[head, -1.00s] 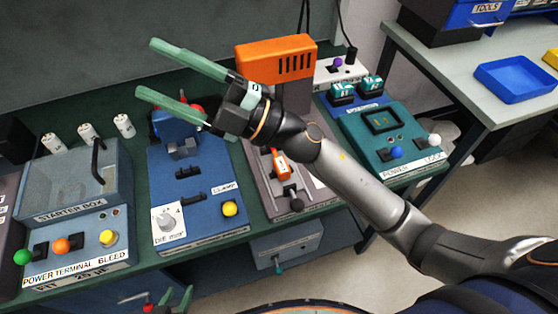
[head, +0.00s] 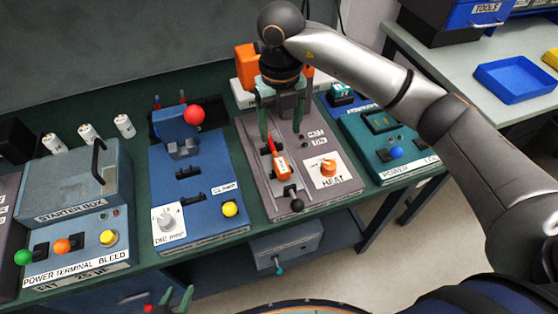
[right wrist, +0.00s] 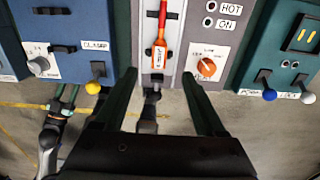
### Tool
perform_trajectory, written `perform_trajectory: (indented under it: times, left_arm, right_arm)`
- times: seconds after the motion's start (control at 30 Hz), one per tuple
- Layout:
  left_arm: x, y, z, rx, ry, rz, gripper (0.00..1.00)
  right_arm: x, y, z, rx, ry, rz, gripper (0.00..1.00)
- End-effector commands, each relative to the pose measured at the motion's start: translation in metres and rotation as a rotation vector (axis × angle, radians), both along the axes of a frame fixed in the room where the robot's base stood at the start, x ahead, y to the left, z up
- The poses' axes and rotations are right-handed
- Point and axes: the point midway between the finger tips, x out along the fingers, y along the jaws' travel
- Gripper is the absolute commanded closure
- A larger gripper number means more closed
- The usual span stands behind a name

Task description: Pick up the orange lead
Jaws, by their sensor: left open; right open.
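A slim orange piece with a white tag, which looks like the orange lead (head: 281,166), lies along the grey station (head: 255,185). In the right wrist view the orange lead (right wrist: 160,48) sits between the finger lines, nearer the far side. My right gripper (head: 282,136) points down over the grey station, open, with a finger on each side of the lead's line. In the right wrist view the right gripper (right wrist: 160,80) is empty. My left gripper (head: 177,293) is low at the front, open and empty, away from the lead.
An orange dial (head: 328,168) marked HEAT is right of the lead, and a black knob (head: 297,205) is in front. The blue clamp station (head: 205,205) is left, with a red ball (head: 194,114). The starter box (head: 75,190) has green and orange knobs.

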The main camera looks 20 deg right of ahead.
Motion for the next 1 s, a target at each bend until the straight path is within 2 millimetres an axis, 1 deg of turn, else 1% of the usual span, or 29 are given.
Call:
perform_trajectory:
  times: [0.03, 0.2, 0.3, 0.47, 0.57, 0.7, 0.83, 1.0]
  left_arm:
    - [0.0, 0.0, 0.002, 0.0, 0.0, 0.0, 0.55]
    - [0.0, 0.0, 0.005, 0.0, 0.0, 0.0, 0.55]
    - [0.0, 0.0, 0.006, 0.0, 0.0, 0.0, 0.55]
    - [0.0, 0.0, 0.007, 0.0, 0.0, 0.0, 0.55]
    - [0.0, 0.0, 0.011, 0.0, 0.0, 0.0, 0.55]
    - [0.0, 0.0, 0.014, 0.0, 0.0, 0.0, 0.55]
    - [0.0, 0.0, 0.015, 0.0, 0.0, 0.0, 0.55]
    - [0.0, 0.0, 0.014, 0.0, 0.0, 0.0, 0.55]
  right_arm:
    - [-0.002, -0.001, -0.011, -0.001, 0.007, 0.0, 0.28]
    - [-0.001, 0.0, -0.041, 0.002, 0.007, 0.002, 0.28]
    - [-0.001, 0.001, -0.053, 0.003, 0.005, 0.002, 0.28]
    - [0.001, 0.001, -0.063, 0.004, 0.004, 0.004, 0.28]
    - [0.004, 0.001, -0.076, 0.005, 0.006, 0.003, 0.28]
    - [0.008, 0.0, -0.098, 0.005, 0.006, 0.003, 0.28]
    - [0.008, 0.001, -0.109, 0.005, 0.003, 0.005, 0.28]
    - [0.008, 0.001, -0.112, 0.006, 0.002, 0.005, 0.28]
